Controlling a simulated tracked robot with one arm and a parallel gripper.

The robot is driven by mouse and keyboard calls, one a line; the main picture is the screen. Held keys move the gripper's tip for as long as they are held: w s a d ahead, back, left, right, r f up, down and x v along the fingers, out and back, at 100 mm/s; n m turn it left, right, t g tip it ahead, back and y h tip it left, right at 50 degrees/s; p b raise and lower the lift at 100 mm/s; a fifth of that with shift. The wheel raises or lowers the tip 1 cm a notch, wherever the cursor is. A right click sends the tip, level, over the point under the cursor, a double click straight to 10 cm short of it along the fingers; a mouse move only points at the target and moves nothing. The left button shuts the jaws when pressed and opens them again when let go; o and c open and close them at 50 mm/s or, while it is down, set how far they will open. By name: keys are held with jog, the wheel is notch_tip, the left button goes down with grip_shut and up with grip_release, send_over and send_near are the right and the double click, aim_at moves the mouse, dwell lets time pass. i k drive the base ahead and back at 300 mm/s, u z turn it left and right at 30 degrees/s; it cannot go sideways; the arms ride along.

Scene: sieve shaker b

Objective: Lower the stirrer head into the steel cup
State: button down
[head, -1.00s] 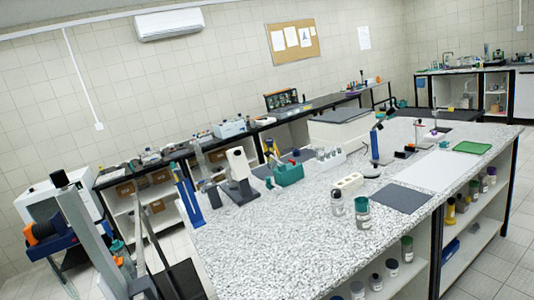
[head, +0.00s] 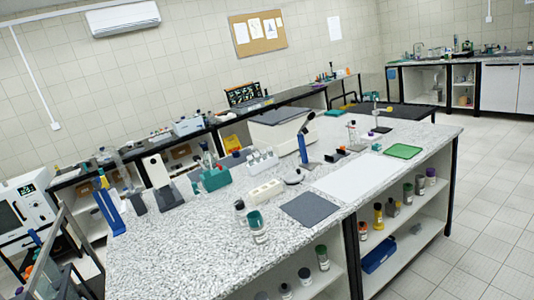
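I cannot pick out the stirrer head or the steel cup with certainty at this distance. A white upright device (head: 156,170) with a dark grey base stands on the left part of the speckled bench (head: 190,245). A blue stand with a dark, tilted top (head: 302,148) stands further back, near the bench's middle. A small, round, pale and dark item (head: 293,178) sits in front of that stand; its kind is unclear. My gripper is not seen in the view.
A dark grey mat (head: 310,209), a white sheet (head: 355,180) and a green tray (head: 403,151) lie on the bench. A green-capped bottle (head: 257,227) stands near its front edge. Grey rails (head: 62,235) rise at lower left. The tiled floor (head: 487,215) at right is clear.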

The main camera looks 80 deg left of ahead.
aim_at(159, 176)
jog(key=i, duration=1.6)
jog(key=u, duration=3.8)
jog(key=i, duration=1.7)
jog(key=z, duration=0.1)
